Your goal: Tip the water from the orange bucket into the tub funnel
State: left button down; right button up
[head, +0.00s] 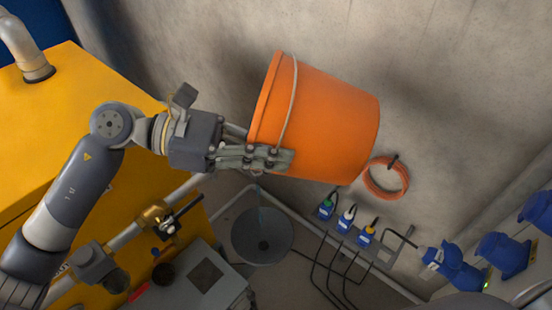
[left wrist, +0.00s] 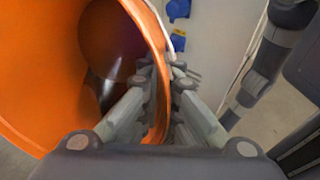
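The orange bucket (head: 318,122) is tipped far over on its side in the head view, its mouth facing left and its base to the right. My left gripper (head: 270,157) is shut on the bucket's wall at the rim. In the left wrist view the fingers (left wrist: 160,100) straddle the orange wall, and the bucket's inside (left wrist: 50,60) shows with a dark bottom. The grey round funnel (head: 262,238) is below the bucket's mouth. A thin bluish streak shows between rim and funnel. How much water is inside I cannot tell. My right gripper is not in view.
A yellow cabinet (head: 70,110) with pipes stands at left, a grey box (head: 200,278) below it. An orange hose coil (head: 386,178) hangs on the concrete wall. Coloured plugs (head: 346,218) with black cables and blue sockets (head: 503,255) are at right.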

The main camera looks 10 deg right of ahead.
pick_arm(q)
jog(key=shift+w+a+r+h+b, duration=0.1)
jog(key=shift+w+a+h+b, duration=0.2)
jog(key=shift+b, duration=0.4)
jog(key=shift+s+a+r+h+b, duration=0.1)
jog(key=shift+h+b, duration=0.3)
jog(key=shift+b, duration=0.25)
jog(key=shift+a+r+g, duration=0.25)
jog(key=shift+a+g, duration=0.05)
jog(key=shift+a, duration=0.05)
jog(key=shift+w+d, duration=0.1)
jog(key=shift+d, duration=0.05)
jog(key=shift+r, duration=0.15)
